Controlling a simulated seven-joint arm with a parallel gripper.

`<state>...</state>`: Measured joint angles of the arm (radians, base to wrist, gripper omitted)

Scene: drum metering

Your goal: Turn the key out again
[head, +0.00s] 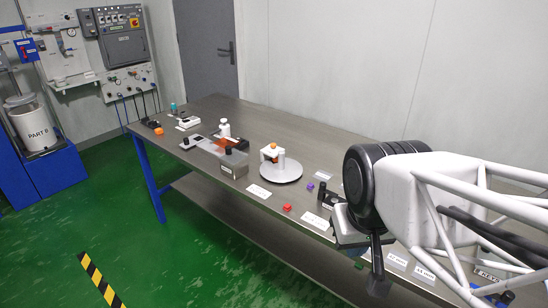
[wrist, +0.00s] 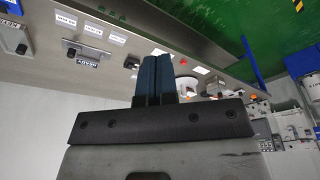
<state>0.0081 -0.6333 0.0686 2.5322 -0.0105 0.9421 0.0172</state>
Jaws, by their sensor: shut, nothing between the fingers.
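My gripper (head: 377,280) points down in front of the near edge of the grey bench in the head view. In the wrist view its two dark blue fingers (wrist: 154,75) are side by side, shut and empty. No key can be made out clearly. In the wrist view a small plate with a dark knob and a READY label (wrist: 86,54) stands on the bench, apart from the fingers. Another labelled plate with a dark knob (wrist: 20,46) is at the left edge. In the head view a dark-lettered label (head: 488,272) shows at lower right, partly behind my arm.
A drum (head: 36,130) stands at far left.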

